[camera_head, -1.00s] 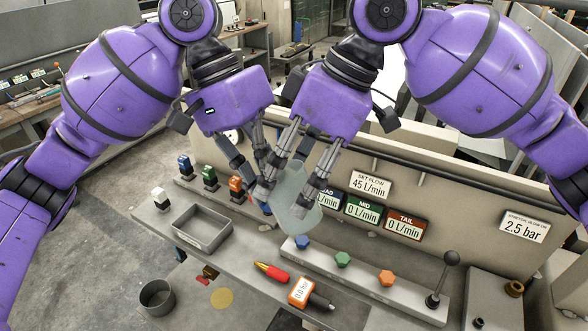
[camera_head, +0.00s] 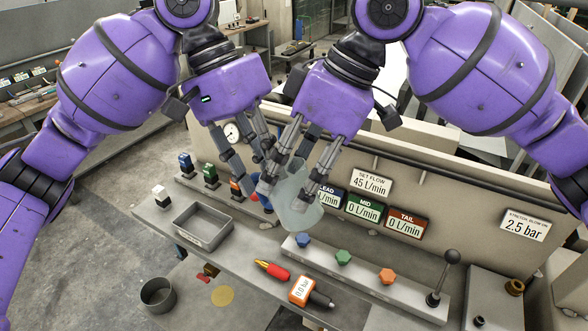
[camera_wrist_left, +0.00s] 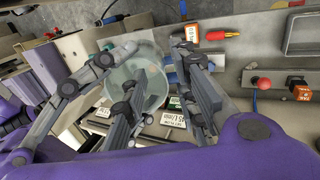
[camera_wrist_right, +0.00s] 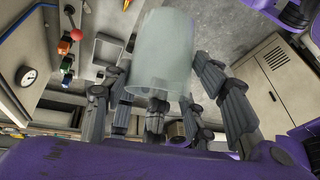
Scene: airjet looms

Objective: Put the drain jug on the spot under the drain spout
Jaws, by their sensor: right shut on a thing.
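The drain jug (camera_head: 299,213) is a pale, translucent vessel. It is held above the bench, in front of the flow displays. My right gripper (camera_head: 286,188) is shut on it; the right wrist view shows the jug (camera_wrist_right: 163,50) between its fingers. My left gripper (camera_head: 257,170) is open beside the jug, its fingers apart. In the left wrist view the jug (camera_wrist_left: 152,82) shows between and beyond those fingers; I cannot tell if they touch it. A yellow round spot (camera_head: 223,296) lies low, below the bench's front edge.
An open grey tray (camera_head: 203,228) sits on the bench. A red screwdriver-like tool (camera_head: 272,270) and an orange gauge (camera_head: 302,290) lie right of it. A dark round container (camera_head: 157,295) stands at lower left. A lever (camera_head: 443,278) rises at right.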

